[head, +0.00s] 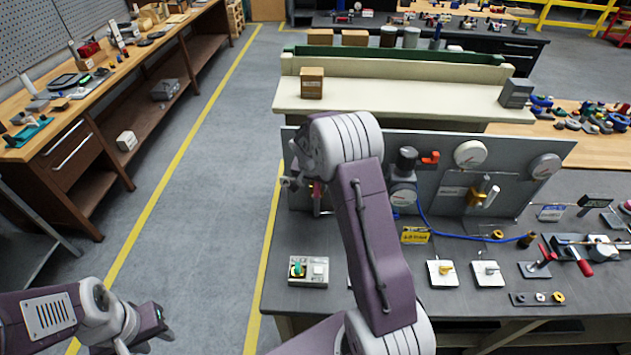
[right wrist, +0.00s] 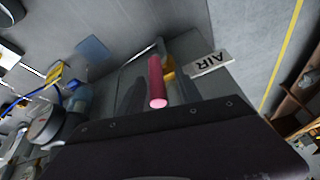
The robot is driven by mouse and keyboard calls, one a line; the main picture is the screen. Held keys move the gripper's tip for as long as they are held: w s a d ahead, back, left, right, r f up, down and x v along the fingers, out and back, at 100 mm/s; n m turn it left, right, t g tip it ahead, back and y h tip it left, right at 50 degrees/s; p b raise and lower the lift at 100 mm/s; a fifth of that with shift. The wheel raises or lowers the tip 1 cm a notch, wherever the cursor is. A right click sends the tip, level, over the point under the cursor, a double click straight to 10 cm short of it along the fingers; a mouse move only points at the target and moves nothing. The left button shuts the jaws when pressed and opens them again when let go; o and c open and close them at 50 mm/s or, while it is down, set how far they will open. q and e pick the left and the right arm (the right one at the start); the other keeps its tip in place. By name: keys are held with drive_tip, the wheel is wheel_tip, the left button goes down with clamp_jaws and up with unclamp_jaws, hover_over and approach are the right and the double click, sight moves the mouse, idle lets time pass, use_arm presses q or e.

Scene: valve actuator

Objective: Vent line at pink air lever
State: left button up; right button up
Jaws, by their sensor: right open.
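The pink air lever (right wrist: 157,80) points toward the camera in the right wrist view, with a brass fitting (right wrist: 168,66) behind it and an AIR label (right wrist: 210,63) beside it. In the head view only a small pink part of the lever (head: 318,188) shows at the panel's left end, beside my right arm. My right gripper (head: 293,182) is open in front of that end and mostly hidden by its own wrist. The lever stands just beyond the gripper's dark edge; contact cannot be told. My left gripper (head: 152,328) is low at the left, away from the bench; its jaw gap is unclear.
The grey upright panel (head: 450,200) carries gauges, a red-handled valve (head: 429,158) and a blue hose (head: 465,234). A green-and-white switch box (head: 308,271) and several valve parts lie on the bench. The aisle floor (head: 195,190) at left is clear.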

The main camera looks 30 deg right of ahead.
drive_tip(key=shift+s+d+f, duration=0.15)
drive_tip(key=shift+d+f, duration=0.35)
drive_tip(key=shift+f, duration=0.05)
drive_tip(key=shift+a, duration=0.2)
drive_tip(key=c, duration=0.3)
drive_tip(key=shift+a, duration=0.1)
drive_tip(key=c, duration=0.6)
drive_tip(key=shift+r, duration=0.15)
